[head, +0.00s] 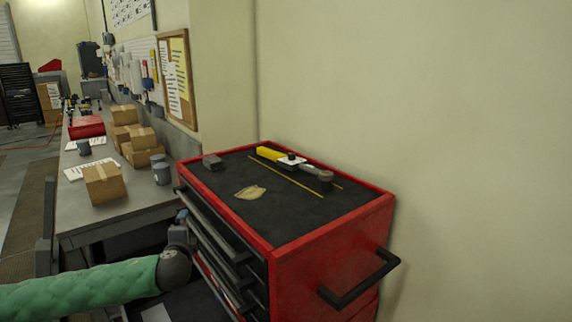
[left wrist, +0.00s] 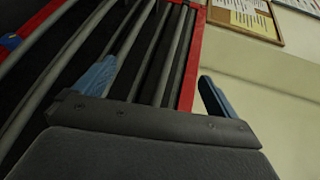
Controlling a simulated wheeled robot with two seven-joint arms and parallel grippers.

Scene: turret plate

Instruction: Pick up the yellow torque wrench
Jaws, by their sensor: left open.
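The yellow torque wrench (head: 270,153) lies on the black top of the red tool cabinet (head: 330,246), towards the back. Its yellow handle points left and its grey shaft runs right to a dark round head. A small white piece with a dark knob is at its middle. My left gripper (head: 179,232) is beside the drawer front, below the cabinet top and apart from the wrench. In the left wrist view its two blue-tipped fingers (left wrist: 156,78) are spread with nothing between them, facing the drawer handles. The wrench does not show there. My right gripper is not in view.
A black side handle (head: 358,281) sticks out. A workbench with cardboard boxes (head: 104,183) stands left. The cabinet top's front is clear.

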